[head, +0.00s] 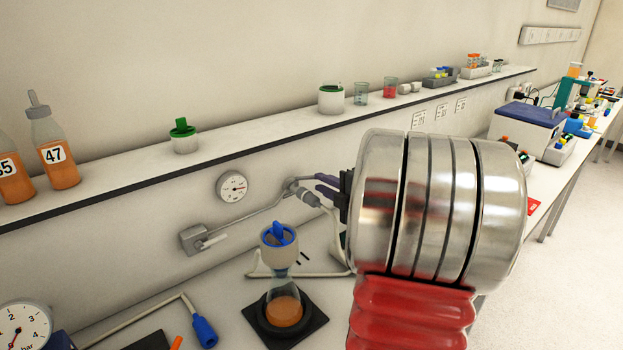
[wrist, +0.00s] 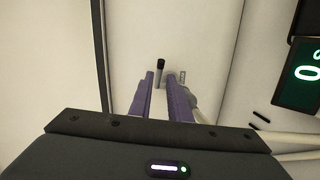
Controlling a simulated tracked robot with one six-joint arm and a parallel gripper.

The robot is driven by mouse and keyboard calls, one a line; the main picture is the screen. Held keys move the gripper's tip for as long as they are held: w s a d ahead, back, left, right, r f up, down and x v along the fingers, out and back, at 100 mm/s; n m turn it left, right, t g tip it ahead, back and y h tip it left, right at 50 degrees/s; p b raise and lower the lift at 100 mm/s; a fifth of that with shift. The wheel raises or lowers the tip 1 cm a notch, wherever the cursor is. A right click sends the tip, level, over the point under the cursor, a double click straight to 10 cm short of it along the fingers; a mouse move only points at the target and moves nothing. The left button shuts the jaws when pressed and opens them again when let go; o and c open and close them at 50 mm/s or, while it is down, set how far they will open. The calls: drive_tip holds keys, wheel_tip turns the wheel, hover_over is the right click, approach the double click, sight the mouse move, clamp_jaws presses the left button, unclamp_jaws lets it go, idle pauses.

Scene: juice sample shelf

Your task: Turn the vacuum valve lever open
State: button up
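In the wrist view a short grey lever with a black tip (wrist: 160,66) stands just beyond my purple fingertips (wrist: 161,79), roughly in line with the gap between them. The fingers are apart, with bare space showing between them. I cannot tell whether either finger touches the lever. In the head view my gripper (head: 326,188) reaches to grey fittings (head: 299,187) at the end of a wall pipe. My silver wrist hides much of the area to the right. The lever itself is not clear in the head view.
A round gauge (head: 233,186) and a grey wall box (head: 193,239) are left of the fittings. A blue-topped funnel (head: 279,236) sits on an orange-filled flask (head: 284,304) below. The shelf (head: 255,127) runs above. A dark display (wrist: 303,76) is at the wrist view's right.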

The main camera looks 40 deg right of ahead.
sight(311, 178)
drive_tip(key=x, duration=0.6)
drive_tip(key=shift+w+f, duration=0.1)
drive_tip(key=shift+w, duration=0.2)
drive_tip(key=shift+c, duration=0.3)
clamp_jaws()
drive_tip(key=shift+s+d+f, duration=0.1)
drive_tip(key=shift+f, duration=0.1)
idle(0.7)
